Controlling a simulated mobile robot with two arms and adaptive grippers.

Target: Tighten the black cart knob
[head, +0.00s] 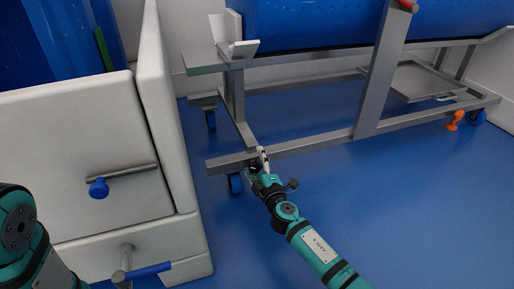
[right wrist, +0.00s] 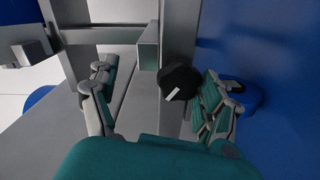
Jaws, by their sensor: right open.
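The black cart knob (right wrist: 181,82) is round and dark with a white mark on its face, and sits on the grey cart frame (right wrist: 148,45). My right gripper (right wrist: 157,78) is open. The knob lies between its spread fingers, closer to the right-hand finger, and no grip on it shows. In the head view my right gripper (head: 261,164) is at the low front corner of the cart (head: 305,145), above a blue caster. The knob is hard to make out there beside the fingers. Part of my left arm shows at the lower left, but its gripper is out of view.
The cart carries a large blue tub (head: 340,25). A white cabinet (head: 120,215) with a blue knob (head: 98,188) and a blue-handled lever (head: 150,270) stands close on the left. An orange caster part (head: 455,120) is at the far right. The blue floor (head: 420,200) is clear.

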